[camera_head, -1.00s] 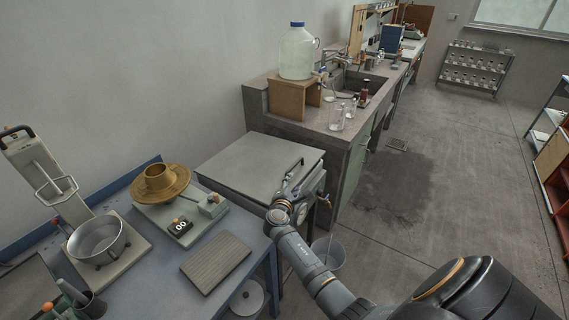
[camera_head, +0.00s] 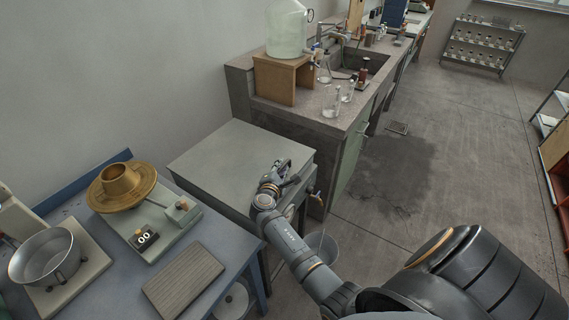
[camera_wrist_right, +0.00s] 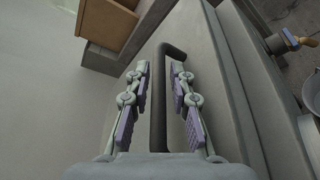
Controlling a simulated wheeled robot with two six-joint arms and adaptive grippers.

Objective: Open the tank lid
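The tank lid (camera_head: 225,150) is a flat grey slab on a box-shaped tank, lying level and closed. Its dark bar handle (camera_wrist_right: 158,110) runs lengthwise through the right wrist view. My right gripper (camera_head: 281,172) is at the lid's right edge, over the handle. In the right wrist view, its two purple-padded fingers (camera_wrist_right: 160,78) stand on either side of the bar, with a gap showing on both sides. The gripper is open and not clamped on it. My left gripper is in neither view.
A blue bench (camera_head: 215,255) with a brass dish (camera_head: 122,187) on a scale and a metal pan (camera_head: 46,257) stands left. A concrete sink counter (camera_head: 305,115) with glassware adjoins behind. A bucket (camera_head: 322,246) stands on the floor by the tank.

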